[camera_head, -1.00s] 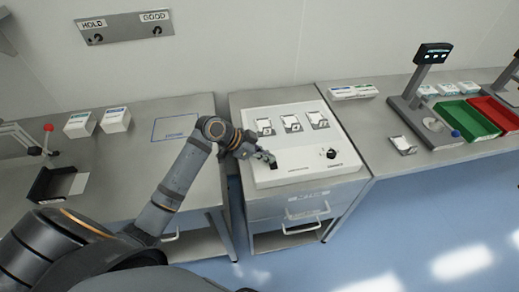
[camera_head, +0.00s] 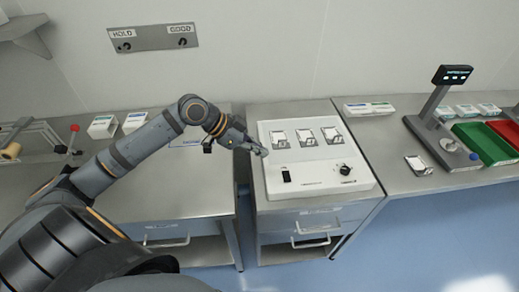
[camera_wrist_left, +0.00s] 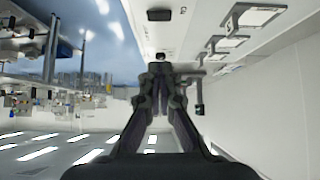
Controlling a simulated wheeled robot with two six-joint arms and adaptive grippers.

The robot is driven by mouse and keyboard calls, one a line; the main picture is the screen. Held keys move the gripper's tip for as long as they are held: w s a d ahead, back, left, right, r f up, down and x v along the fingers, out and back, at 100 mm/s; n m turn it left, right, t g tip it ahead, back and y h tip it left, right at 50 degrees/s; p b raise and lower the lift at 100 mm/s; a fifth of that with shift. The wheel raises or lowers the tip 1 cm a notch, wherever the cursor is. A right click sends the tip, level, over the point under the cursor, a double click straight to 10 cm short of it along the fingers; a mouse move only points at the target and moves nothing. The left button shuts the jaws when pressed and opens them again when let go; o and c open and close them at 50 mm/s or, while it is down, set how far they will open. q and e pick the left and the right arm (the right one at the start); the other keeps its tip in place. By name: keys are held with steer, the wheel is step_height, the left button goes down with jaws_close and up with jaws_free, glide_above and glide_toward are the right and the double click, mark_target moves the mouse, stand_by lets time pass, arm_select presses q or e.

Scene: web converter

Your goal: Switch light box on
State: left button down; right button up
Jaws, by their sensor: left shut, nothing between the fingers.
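The light box (camera_head: 315,186) is a white, slightly sloped panel on the middle steel cabinet. A black rocker switch (camera_head: 286,176) sits at its front left and a black round knob (camera_head: 345,170) at its front right. My left gripper (camera_head: 262,152) is shut and empty at the panel's left edge, up and left of the switch and apart from it. In the left wrist view the shut fingers (camera_wrist_left: 160,70) point toward the white panel, with the black switch (camera_wrist_left: 160,15) beyond them. I cannot tell whether the box is lit. My right gripper is out of view.
Several cards (camera_head: 305,137) lie in a row on the panel. A scale (camera_head: 450,150), a green tray (camera_head: 488,144) and a red tray (camera_head: 509,132) stand to the right. White boxes (camera_head: 104,127) stand on the left bench. A gap separates the left bench and middle cabinet.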

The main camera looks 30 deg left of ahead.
arm_select(q)
steer(key=shift+f, duration=0.1)
step_height(320, 180, down, 5)
steer(key=a+t+h+b, duration=0.1)
steer(key=a+t+h, duration=0.2)
steer(key=h, duration=0.2)
steer(key=shift+s+f+t+b, duration=0.2)
steer(key=shift+s+t+b, duration=0.15)
steer(key=shift+t+b, duration=0.05)
steer(key=shift+d, duration=0.1)
